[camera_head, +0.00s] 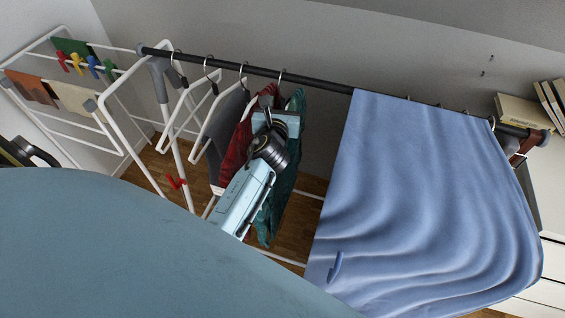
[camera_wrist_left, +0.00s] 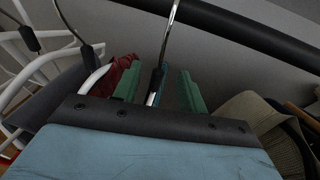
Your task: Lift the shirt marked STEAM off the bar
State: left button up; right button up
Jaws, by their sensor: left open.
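A black bar (camera_head: 320,84) holds several garments on hooked hangers. A dark teal garment (camera_head: 286,190) hangs beside a red one (camera_head: 237,140) and a grey one (camera_head: 222,125). No STEAM marking can be read, so I cannot tell which is the shirt. My left gripper (camera_head: 279,101) is just below the bar at the teal garment. In the left wrist view its green fingers (camera_wrist_left: 160,88) are open, one on each side of a hanger's metal hook (camera_wrist_left: 170,35) and dark neck. Contact with the neck cannot be told. My right gripper is out of view.
A large blue cloth (camera_head: 410,190) hangs over the bar's right part. White empty hangers (camera_head: 187,112) hang left of the garments. A white drying rack (camera_head: 120,115) with coloured pegs stands at the left. Shelves with books (camera_head: 520,110) are at the right.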

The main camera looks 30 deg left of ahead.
pick_arm(q)
jog(key=shift+w+a+f, duration=0.1)
jog(key=shift+w+a, duration=0.15)
jog(key=shift+w, duration=0.3)
grip_shut()
